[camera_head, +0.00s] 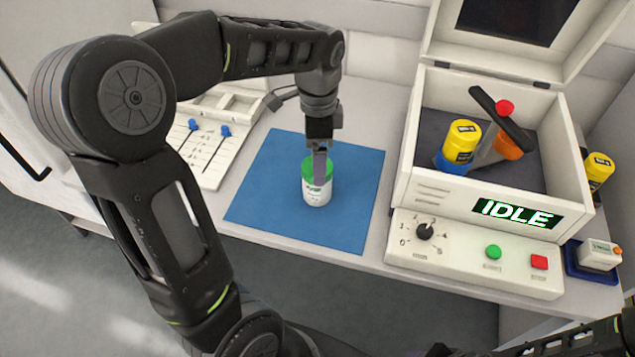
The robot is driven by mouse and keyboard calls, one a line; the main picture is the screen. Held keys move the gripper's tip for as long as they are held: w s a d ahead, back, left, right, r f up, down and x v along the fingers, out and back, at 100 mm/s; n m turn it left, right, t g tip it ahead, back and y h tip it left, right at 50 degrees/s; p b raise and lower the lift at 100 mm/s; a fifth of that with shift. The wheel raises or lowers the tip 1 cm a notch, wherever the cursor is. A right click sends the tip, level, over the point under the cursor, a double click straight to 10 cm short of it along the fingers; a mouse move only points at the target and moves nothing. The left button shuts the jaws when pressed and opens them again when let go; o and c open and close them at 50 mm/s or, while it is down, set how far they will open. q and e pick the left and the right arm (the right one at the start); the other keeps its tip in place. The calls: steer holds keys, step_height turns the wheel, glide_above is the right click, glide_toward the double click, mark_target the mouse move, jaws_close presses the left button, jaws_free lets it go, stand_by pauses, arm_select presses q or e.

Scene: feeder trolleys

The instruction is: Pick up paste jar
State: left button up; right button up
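The paste jar (318,195), white with a green lid and dark lettering, stands upright on the blue mat (268,200). My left gripper (319,168) points down at the jar from above. Its grey finger overlaps the green lid and the top of the jar's side in the picture. The fingers are seen nearly edge-on, so I cannot tell whether they are closed on the jar. My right gripper is not in view; only dark arm parts show at the lower right.
Right of the mat stands an open white machine (490,205) with an IDLE display, holding a yellow-and-blue jar (459,145). Its control panel (470,250) has a knob and buttons. A white tray (205,150) with blue sliders lies left. A small box (598,255) sits far right.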

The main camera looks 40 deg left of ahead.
mark_target(317, 196)
arm_select(q)
steer(key=shift+f, duration=2.65)
steer(key=shift+r, duration=0.1)
jaws_close()
